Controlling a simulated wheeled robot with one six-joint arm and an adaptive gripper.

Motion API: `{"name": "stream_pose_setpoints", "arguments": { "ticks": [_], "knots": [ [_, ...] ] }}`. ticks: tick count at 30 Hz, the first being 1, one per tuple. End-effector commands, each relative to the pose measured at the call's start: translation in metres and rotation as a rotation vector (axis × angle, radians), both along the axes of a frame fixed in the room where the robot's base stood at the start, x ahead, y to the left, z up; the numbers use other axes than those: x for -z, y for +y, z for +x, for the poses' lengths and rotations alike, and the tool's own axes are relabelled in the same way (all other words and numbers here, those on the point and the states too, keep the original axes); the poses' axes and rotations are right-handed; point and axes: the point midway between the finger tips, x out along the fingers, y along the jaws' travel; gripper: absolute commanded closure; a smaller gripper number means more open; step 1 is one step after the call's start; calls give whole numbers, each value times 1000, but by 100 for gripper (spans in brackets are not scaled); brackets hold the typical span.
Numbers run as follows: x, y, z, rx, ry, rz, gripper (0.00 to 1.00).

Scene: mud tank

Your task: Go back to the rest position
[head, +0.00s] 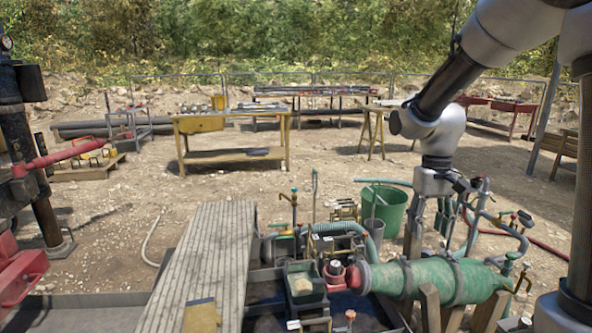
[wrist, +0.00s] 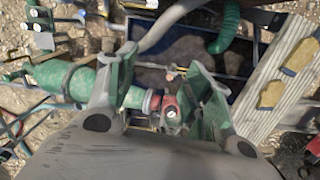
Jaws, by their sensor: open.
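My gripper (head: 428,228) hangs from my arm at the right of the head view, pointing down above the green cylinder (head: 440,280). In the wrist view my gripper (wrist: 160,68) has its two fingers spread apart with nothing between them. Below and beyond the fingers are the green cylinder (wrist: 75,82), lying on its side, and the red fitting (wrist: 170,106) at its end. The gripper appears clear of both.
A plank walkway (head: 210,250) with yellow gloves (head: 201,315) runs left of the tank. A green bucket (head: 385,208), hoses and valves crowd the area behind my gripper. A yellow workbench (head: 235,155) stands farther back on open gravel. A red machine (head: 22,270) stands at left.

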Motion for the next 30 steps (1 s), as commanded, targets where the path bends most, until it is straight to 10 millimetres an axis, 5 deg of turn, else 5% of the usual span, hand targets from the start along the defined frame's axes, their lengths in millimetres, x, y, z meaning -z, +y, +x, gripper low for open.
{"name": "stream_pose_setpoints", "arguments": {
  "ticks": [6, 15, 24, 30],
  "knots": [
    [-43, -22, -79, -29, -97, 15, 49],
    [-73, -42, -164, 11, -282, 22, 49],
    [-105, -50, -187, 47, -464, 23, 49],
    [-107, -51, -188, 51, -476, 22, 49]
  ]
}}
